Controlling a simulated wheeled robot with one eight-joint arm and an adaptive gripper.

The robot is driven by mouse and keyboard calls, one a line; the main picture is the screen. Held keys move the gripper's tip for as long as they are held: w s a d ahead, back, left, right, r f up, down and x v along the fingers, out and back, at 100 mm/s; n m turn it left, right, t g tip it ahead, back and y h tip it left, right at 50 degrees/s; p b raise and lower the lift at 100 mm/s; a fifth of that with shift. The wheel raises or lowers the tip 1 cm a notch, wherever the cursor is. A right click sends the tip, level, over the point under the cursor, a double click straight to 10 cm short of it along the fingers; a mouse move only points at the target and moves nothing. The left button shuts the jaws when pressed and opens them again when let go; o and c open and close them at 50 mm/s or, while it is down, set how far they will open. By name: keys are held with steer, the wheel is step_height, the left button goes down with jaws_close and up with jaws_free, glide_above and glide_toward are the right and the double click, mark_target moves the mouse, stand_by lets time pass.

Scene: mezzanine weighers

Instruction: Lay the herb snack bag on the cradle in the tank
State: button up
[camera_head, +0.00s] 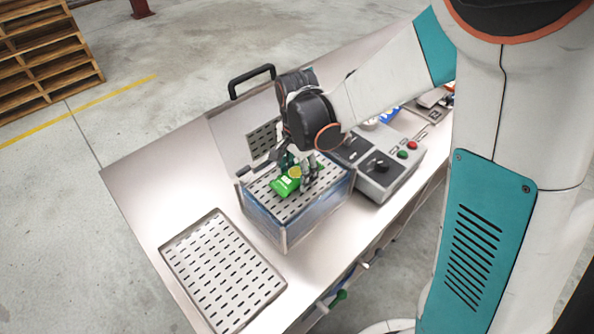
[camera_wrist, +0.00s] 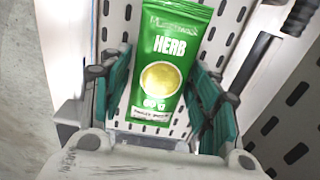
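The herb snack bag (camera_wrist: 160,70) is green, with white HERB lettering and a yellow round picture, and faces up in the wrist view. In the head view the bag (camera_head: 286,187) is just over or on the perforated cradle (camera_head: 292,209) at the top of the clear tank (camera_head: 268,222). Slotted plate also shows around the bag in the wrist view. Any small gap under the bag is hidden.
The tank's lid (camera_head: 228,137) with a black handle (camera_head: 252,78) stands open behind. A control box (camera_head: 385,172) with red and green buttons stands right of the tank. A perforated tray (camera_head: 222,273) lies front left on the bench (camera_head: 150,185). The bench's left end is clear.

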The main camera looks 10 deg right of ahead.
mark_target(297, 172)
steer(key=shift+r, duration=0.15)
step_height(297, 172, up, 12)
steer(key=p, duration=0.3)
steer(key=s+d+r+n+t, duration=0.3)
steer(key=s+d+n, duration=0.2)
steer(key=s, duration=0.2)
steer(key=s+d+r+n+t, duration=0.4)
steer(key=s+d+n, duration=0.1)
steer(key=s, duration=0.3)
steer(key=shift+s+d+r+n, duration=0.2)
steer(key=shift+d+n, duration=0.05)
steer(key=shift+n, duration=0.35)
stand_by(0.8)
